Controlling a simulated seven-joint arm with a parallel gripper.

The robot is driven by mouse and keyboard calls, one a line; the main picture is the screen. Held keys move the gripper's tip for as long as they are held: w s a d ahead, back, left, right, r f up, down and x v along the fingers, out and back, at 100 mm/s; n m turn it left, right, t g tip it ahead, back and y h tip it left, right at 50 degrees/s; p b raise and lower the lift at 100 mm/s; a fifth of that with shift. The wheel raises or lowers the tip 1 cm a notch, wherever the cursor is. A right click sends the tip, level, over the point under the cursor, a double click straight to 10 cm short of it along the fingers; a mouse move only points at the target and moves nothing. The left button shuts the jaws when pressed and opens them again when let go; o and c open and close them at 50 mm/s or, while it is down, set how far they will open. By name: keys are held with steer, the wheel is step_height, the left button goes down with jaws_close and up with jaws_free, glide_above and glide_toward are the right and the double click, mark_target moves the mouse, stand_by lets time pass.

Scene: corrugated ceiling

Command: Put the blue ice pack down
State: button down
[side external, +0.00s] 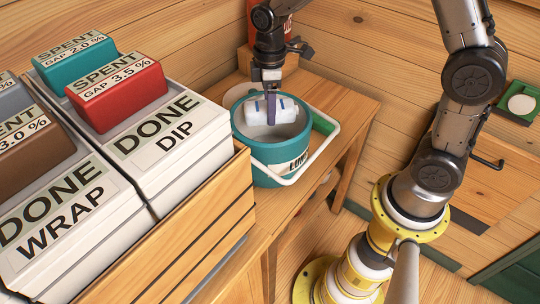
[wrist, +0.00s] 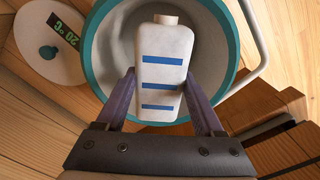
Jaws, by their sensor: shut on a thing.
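A white, bottle-shaped ice pack (wrist: 160,72) with blue stripes is between the two fingers of my gripper (wrist: 163,100) in the wrist view. My gripper (side external: 271,106) points down over the bucket and is shut on the pack. The bucket (side external: 255,153) has a pale inside, a white handle and a partly hidden label. It also shows in the wrist view (wrist: 234,52). I cannot tell how deep the pack sits or whether it touches the bucket.
The bucket stands on a wooden bench (side external: 350,105). A round white lid (wrist: 38,30) with a green readout lies beside it. A wooden crate (side external: 215,215) at left holds white boxes marked DONE DIP (side external: 160,140) and DONE WRAP (side external: 65,215). A red container (side external: 284,22) stands behind the bucket.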

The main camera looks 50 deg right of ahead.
mark_target(270, 140)
step_height(270, 140, down, 14)
steer(key=shift+f, duration=0.1)
stand_by(0.5)
steer(key=shift+f, duration=0.1)
jaws_free()
